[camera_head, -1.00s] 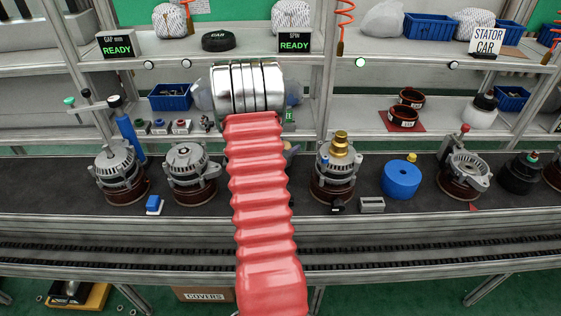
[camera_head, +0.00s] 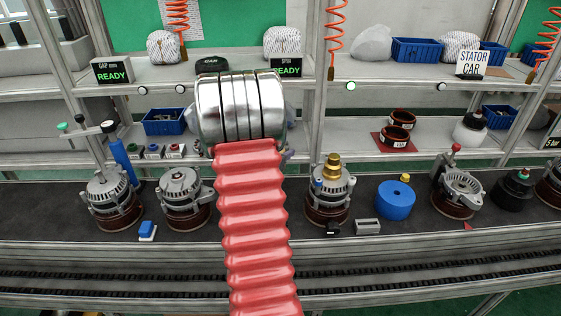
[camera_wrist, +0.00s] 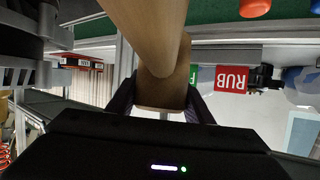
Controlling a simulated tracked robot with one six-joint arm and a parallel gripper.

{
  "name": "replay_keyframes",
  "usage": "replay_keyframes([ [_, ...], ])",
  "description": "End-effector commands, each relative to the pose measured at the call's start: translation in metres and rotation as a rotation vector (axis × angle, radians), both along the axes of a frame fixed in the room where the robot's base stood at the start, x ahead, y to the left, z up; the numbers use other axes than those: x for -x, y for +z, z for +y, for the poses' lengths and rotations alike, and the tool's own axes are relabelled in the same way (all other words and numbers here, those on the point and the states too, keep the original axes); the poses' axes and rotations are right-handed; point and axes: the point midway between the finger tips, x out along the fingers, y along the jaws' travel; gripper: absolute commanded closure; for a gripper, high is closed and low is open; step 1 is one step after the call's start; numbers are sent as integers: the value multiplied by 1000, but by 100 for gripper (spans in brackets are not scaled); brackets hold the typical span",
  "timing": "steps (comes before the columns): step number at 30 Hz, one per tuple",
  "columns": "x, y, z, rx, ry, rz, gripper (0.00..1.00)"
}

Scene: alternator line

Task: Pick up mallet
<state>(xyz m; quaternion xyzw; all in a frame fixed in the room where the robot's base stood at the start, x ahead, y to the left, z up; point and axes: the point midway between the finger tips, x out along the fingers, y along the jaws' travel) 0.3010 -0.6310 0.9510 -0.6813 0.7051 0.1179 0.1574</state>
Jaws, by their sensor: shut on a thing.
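The mallet (camera_wrist: 150,35) shows in the wrist view as pale, smooth wood running from the top edge down between the fingers of my gripper (camera_wrist: 160,98). My gripper is shut on it, with a dark finger on each side of the wood. Only part of the mallet is in the picture, so its far end is hidden. In the head view my red-sleeved arm with its silver rings covers my gripper, and I cannot make out the mallet there.
Several alternators (camera_head: 182,198) stand along the dark bench, with a blue cylinder (camera_head: 396,200) to the right. Shelves behind hold blue bins (camera_head: 163,121) and a STATOR CAR sign (camera_head: 472,64). A red RUB sign (camera_wrist: 231,79) appears upside down in the wrist view.

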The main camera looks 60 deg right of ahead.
Motion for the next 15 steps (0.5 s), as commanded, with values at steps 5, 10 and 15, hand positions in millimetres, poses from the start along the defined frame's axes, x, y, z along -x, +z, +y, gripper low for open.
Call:
replay_keyframes([
  [5,0,16,-1,4,-1,-2,100],
  [10,0,19,-1,3,-1,-1,100],
  [15,0,19,-1,3,-1,-1,100],
])
